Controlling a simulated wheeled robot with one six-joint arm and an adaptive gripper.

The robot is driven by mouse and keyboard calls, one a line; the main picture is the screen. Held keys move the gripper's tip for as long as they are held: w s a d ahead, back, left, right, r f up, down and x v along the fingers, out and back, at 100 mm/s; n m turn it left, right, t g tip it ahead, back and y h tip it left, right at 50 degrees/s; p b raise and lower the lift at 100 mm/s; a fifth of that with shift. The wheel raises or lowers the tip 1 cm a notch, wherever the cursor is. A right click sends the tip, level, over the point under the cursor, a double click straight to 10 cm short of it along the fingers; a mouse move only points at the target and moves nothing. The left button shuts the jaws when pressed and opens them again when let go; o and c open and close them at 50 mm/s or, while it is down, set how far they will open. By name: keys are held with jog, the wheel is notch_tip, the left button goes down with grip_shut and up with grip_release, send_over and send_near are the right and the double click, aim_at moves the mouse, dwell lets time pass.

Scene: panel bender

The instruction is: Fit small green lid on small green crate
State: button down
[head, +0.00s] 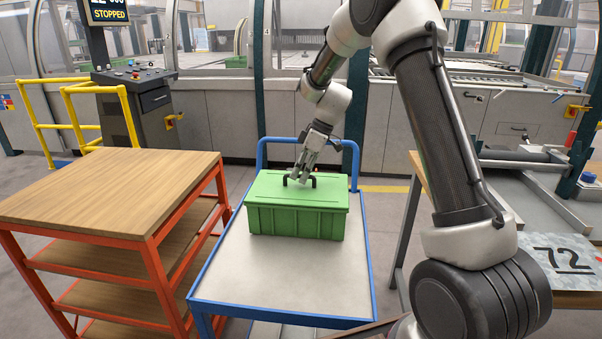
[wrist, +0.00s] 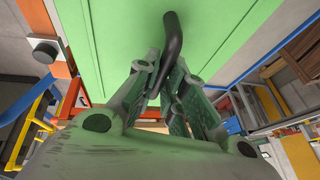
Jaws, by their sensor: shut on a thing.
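The small green crate (head: 295,222) stands on the grey top of a blue-framed cart. The small green lid (head: 265,188) lies over the top of the crate, and from the head view it looks level and lined up with the rim. The lid has a black handle (head: 313,181), which also shows in the wrist view (wrist: 173,42). My gripper (head: 299,178) is above the lid, shut on this handle. In the wrist view the fingers (wrist: 166,85) close around the handle, with the green lid (wrist: 110,40) behind them. The seam on the crate's far side is hidden.
The blue cart (head: 345,283) has bare room in front of the crate, and a blue push bar behind it. A wood-topped orange shelf (head: 110,190) stands close at left. A table with a plate marked 72 (head: 565,262) is at right. Grey machine panels (head: 230,130) stand behind.

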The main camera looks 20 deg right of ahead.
jog(key=c, duration=1.4)
grip_release()
jog(key=shift+r, duration=0.1)
jog(key=v, duration=1.2)
jog(key=s+d+f+m+h, duration=0.2)
jog(key=s+d+f+m, duration=0.15)
jog(key=s+m, duration=0.45)
jog(key=shift+s+d+r+m+t+h, duration=0.7)
jog(key=shift+s+r, duration=0.8)
jog(key=shift+s, duration=3.2)
jog(key=shift+s+d+r+m+t+h, duration=0.3)
jog(key=shift+s+d+r+m+t, duration=0.85)
jog(key=shift+s, duration=3.6)
jog(key=shift+s+d+r+m+t+h, duration=0.85)
jog(key=shift+s+r, duration=1)
jog(key=shift+s, duration=2.85)
